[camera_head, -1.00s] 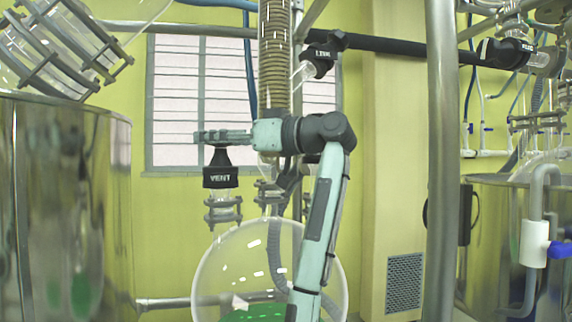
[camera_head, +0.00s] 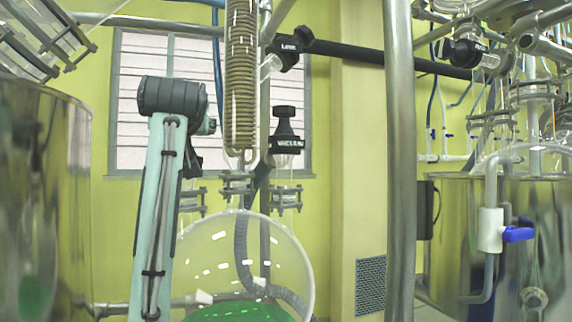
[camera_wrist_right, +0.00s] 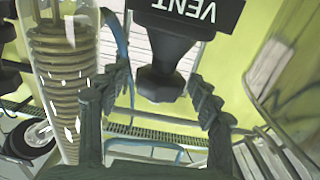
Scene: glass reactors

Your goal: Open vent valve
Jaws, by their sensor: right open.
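The vent valve is a black cap with a white VENT label (camera_wrist_right: 188,12), upside down at the top of the right wrist view. Its narrower black knob (camera_wrist_right: 160,82) lies between the fingertips of my right gripper (camera_wrist_right: 161,82). The fingers are open, one on each side of the knob, with visible gaps; contact is not apparent. In the head view my right arm covers most of the vent valve (camera_head: 191,165), leaving only a dark edge and the glass neck below. My left gripper is not in view.
A black VACUUM valve (camera_head: 286,138) stands close to the right of the vent valve. The coiled glass condenser (camera_head: 241,80) rises between them above the round glass flask (camera_head: 250,255) with green liquid. A black LEAK valve (camera_head: 289,42) is higher up. A metal post (camera_head: 400,160) stands further right.

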